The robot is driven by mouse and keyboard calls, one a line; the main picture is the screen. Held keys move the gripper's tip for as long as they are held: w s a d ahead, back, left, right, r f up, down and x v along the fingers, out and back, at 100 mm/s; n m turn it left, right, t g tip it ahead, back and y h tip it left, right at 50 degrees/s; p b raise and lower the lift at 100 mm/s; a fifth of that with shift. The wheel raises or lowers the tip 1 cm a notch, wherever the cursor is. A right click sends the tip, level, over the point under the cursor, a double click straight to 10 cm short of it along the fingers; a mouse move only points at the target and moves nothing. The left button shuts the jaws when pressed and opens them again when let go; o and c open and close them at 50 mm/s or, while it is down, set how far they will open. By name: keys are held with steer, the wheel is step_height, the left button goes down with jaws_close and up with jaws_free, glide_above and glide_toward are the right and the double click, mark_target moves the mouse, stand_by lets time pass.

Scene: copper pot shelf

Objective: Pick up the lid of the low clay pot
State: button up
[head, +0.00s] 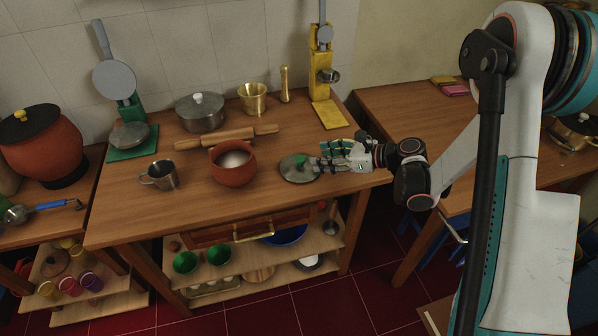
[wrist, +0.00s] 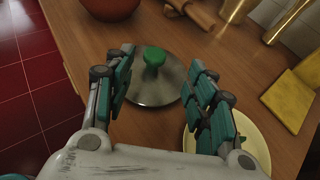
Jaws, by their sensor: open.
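The low clay pot (head: 233,172) stands open on the wooden table, with something pale inside. Its reddish side also shows at the top of the wrist view (wrist: 110,8). A flat grey lid (head: 292,175) with a green knob lies on the table just right of the pot; it also shows in the wrist view (wrist: 150,90). My gripper (head: 318,163) is open and empty at the lid's right side. In the wrist view my gripper's fingers (wrist: 160,62) are spread, with the green knob seen between their tips. I cannot tell their height above the lid.
A cream plate (wrist: 252,132) lies under my right finger in the wrist view. A rolling pin (head: 225,137) lies behind the pot, a metal cup (head: 162,176) stands left. A grey pot (head: 200,115), brass mortar (head: 252,98) and yellow stand (head: 325,95) line the back. The table's front strip is clear.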

mark_target(302, 158)
steer(key=x, duration=0.3)
steer(key=shift+a+f+b, duration=0.1)
steer(key=shift+a+b, duration=0.05)
steer(key=shift+b, duration=0.25)
steer(key=b+x, duration=0.2)
steer(key=x, duration=0.3)
steer(key=shift+s+a+f, duration=0.15)
steer(key=shift+s+f, duration=0.05)
steer(key=shift+r, duration=0.1)
steer(key=c, duration=1.2)
